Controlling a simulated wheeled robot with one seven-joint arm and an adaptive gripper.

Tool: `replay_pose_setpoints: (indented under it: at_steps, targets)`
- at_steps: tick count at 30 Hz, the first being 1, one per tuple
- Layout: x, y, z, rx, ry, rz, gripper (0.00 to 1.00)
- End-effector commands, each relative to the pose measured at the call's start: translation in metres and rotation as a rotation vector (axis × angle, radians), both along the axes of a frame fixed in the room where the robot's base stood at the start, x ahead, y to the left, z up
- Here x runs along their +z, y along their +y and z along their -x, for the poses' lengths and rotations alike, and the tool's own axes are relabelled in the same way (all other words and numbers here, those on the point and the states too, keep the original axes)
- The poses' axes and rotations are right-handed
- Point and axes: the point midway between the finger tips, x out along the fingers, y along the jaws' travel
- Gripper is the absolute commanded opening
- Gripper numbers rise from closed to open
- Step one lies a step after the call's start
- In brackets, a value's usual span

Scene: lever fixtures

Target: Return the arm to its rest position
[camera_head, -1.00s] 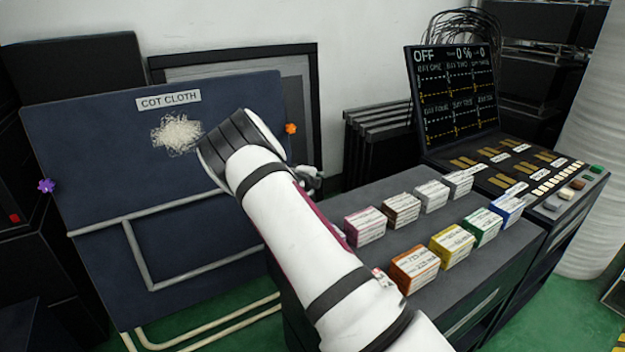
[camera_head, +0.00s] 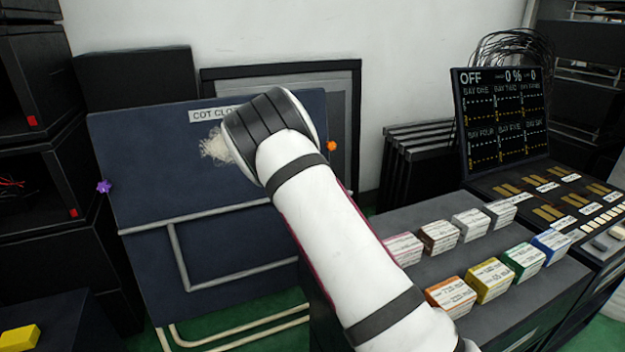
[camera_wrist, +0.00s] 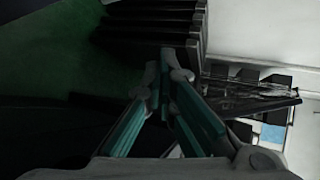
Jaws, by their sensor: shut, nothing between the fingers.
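My white arm with dark bands crosses the head view from lower right to the middle, and its bent joint covers part of the dark board (camera_head: 150,160) labelled COT CLOTH. In the head view my gripper is hidden behind the arm. In the wrist view my gripper (camera_wrist: 165,65) shows with its teal-padded fingers brought together at the tips. It is shut and empty. Nothing is seen touching the fingertips. Dark stacked panels (camera_wrist: 160,22) lie beyond them.
A grey cabinet top holds several coloured boxes, including an orange one (camera_head: 450,297), right beside my arm. A console screen (camera_head: 503,118) reading OFF stands further right. Black racks (camera_head: 30,130) and a yellow block (camera_head: 20,338) are at left. Framed panels (camera_head: 340,120) lean behind.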

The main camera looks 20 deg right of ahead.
Motion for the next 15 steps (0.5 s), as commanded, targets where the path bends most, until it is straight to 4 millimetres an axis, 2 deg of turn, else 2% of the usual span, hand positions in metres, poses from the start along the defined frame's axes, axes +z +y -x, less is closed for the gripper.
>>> replay_pose_setpoints:
  at_steps: [5,8,11,15]
  targets:
    - [0.002,0.001,0.000,0.006,0.008,-0.006,0.00]
    - [0.009,0.009,0.001,0.038,0.044,-0.036,0.00]
    - [0.024,0.027,0.006,0.115,0.118,-0.085,0.00]
    - [0.052,0.064,0.022,0.288,0.251,-0.157,0.00]
